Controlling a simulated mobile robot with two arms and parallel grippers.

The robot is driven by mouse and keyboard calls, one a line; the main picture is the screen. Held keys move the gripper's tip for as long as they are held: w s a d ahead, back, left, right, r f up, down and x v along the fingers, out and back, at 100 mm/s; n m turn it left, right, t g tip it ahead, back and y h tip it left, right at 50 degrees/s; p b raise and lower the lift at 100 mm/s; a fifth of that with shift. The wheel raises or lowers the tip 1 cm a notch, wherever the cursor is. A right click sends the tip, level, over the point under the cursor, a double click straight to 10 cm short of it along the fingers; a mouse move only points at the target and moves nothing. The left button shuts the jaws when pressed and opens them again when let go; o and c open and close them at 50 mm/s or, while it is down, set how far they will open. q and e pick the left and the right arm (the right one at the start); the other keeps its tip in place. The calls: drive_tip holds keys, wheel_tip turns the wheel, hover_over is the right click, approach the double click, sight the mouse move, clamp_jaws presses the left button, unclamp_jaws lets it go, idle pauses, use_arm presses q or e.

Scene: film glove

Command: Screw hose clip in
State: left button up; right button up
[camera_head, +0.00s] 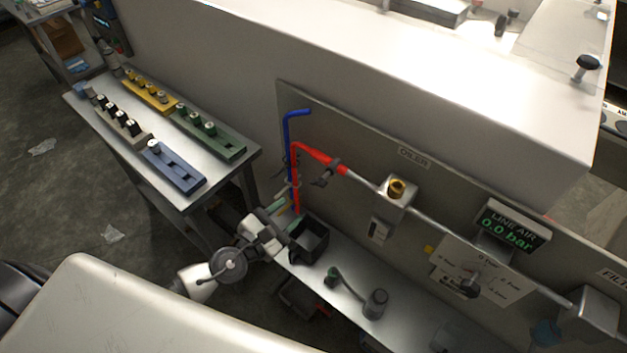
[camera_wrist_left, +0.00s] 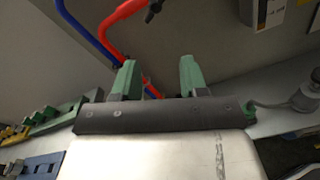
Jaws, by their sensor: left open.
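A red hose (camera_head: 298,178) hangs from a metal pipe on the grey panel and bends down toward the shelf. A dark clip with a handle (camera_head: 326,172), likely the hose clip, sits at the hose's pipe end; a dark part near the hose also shows at the top of the left wrist view (camera_wrist_left: 152,11). My left gripper (camera_head: 287,213) is below the clip, near the lower hose ends and a black bin. Its green fingers (camera_wrist_left: 159,75) stand apart with nothing held between them. The red hose shows beyond them. My right gripper is not in view.
A blue hose (camera_head: 287,135) runs beside the red one. The open black bin (camera_head: 308,240) stands on the metal shelf (camera_head: 345,270), with a dark-handled tool (camera_head: 347,286) farther right. A side table (camera_head: 225,168) holds coloured racks. An air display (camera_head: 505,226) reads 0.0 bar.

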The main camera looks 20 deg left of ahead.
sight(317, 184)
use_arm(q)
drive_tip(key=w+d+r+n+p, duration=0.1)
drive_tip(key=w+n+p, duration=0.1)
drive_tip(key=n, duration=0.8)
drive_tip(key=w+d+r+n+h+p, duration=0.1)
drive_tip(key=w+d+n+p, duration=0.1)
drive_tip(key=n, duration=0.9)
drive_tip(key=w+d+n+p, duration=0.2)
drive_tip(key=w+n, duration=0.3)
drive_tip(key=n, duration=0.6)
drive_tip(key=shift+w+r+t+h+p, duration=0.15)
drive_tip(key=shift+r+t+h+p, duration=0.2)
drive_tip(key=shift+p, duration=0.35)
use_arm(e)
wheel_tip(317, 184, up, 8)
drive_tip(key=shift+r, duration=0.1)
